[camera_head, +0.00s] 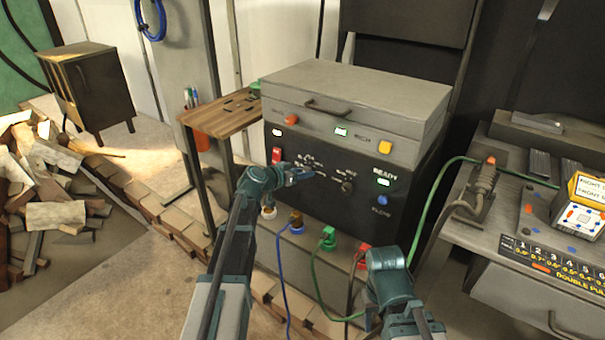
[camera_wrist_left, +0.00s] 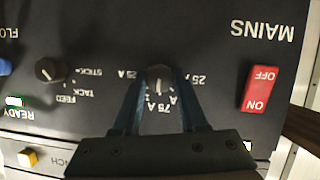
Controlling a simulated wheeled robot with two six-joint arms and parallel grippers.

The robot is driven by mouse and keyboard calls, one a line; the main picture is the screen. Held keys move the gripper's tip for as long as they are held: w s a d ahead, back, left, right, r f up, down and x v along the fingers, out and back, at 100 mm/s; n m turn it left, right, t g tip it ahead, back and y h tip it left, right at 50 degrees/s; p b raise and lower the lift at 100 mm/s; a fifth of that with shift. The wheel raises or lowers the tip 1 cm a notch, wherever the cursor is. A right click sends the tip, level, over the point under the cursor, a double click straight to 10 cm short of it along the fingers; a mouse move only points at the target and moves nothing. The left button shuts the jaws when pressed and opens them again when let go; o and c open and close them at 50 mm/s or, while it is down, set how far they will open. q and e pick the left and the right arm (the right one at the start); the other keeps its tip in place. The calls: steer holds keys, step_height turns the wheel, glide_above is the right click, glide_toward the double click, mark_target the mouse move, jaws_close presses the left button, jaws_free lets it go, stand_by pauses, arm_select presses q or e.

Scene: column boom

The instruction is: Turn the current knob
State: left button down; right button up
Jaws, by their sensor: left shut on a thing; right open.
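The black panel (camera_head: 325,207) of the machine carries the current knob (camera_wrist_left: 160,73), a small round dial with amp markings around it. In the left wrist view the picture of the panel is upside down. My left gripper (camera_head: 308,173) reaches to the panel, and its fingers (camera_wrist_left: 160,90) are shut on the current knob, one on each side. In the head view the gripper hides most of this knob. My right arm is low at the front, below the panel; its fingers do not show.
The feed knob (camera_head: 347,186) also shows in the left wrist view (camera_wrist_left: 49,70). The red mains switch (camera_wrist_left: 260,89) is on the other side. Blue, green and red plugs with cables (camera_head: 328,238) sit below the panel. A wooden side table (camera_head: 222,116) stands left.

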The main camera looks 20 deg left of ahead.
arm_select(q)
steer(key=shift+a+f+n+h+b, duration=0.1)
steer(key=shift+n+h+b, duration=0.9)
steer(key=shift+n, duration=0.5)
steer(key=shift+a+f+n+h+b, duration=0.1)
steer(key=shift+n+h+b, duration=0.85)
steer(key=shift+n, duration=0.55)
steer(key=shift+c, duration=2.2)
jaws_free()
steer(key=shift+r, duration=0.1)
steer(key=p+v, duration=0.2)
steer(key=v, duration=1.1)
steer(key=shift+a+p, duration=0.35)
steer(key=shift+a, duration=0.05)
